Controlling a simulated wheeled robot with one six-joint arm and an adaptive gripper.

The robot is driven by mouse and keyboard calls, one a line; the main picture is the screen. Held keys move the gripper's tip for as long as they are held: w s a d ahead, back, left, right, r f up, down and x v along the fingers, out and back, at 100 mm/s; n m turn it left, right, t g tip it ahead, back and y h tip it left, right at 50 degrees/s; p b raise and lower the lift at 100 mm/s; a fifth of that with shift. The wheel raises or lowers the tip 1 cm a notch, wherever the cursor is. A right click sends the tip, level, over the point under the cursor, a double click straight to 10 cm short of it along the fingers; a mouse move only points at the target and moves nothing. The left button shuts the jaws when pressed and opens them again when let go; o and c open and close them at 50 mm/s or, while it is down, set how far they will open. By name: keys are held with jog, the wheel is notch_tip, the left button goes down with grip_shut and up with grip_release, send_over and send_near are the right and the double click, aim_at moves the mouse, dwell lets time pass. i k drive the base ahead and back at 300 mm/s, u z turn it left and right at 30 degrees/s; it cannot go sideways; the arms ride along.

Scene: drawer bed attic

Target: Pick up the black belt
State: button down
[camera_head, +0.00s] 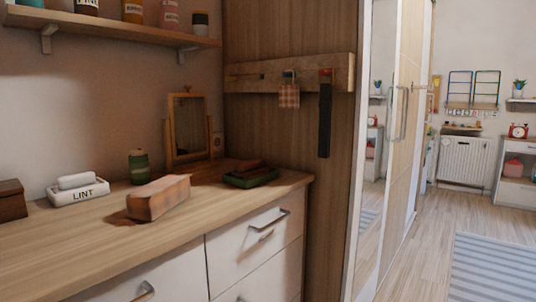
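The black belt (324,118) hangs straight down from the right end of a wooden hook board (292,75) on the side of a wooden panel. A small orange-brown part shows at its top, by the hook. Its lower end hangs free beside the dresser's back right corner, a little above the level of the dresser top. My gripper is not in this view.
A checkered cloth (289,96) hangs left of the belt. Mirrored wardrobe doors (385,130) stand right; floor (420,262) is clear.

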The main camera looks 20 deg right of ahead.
aim_at(326, 103)
jog(key=z, duration=2)
jog(key=i, duration=0.95)
jog(key=u, duration=3.1)
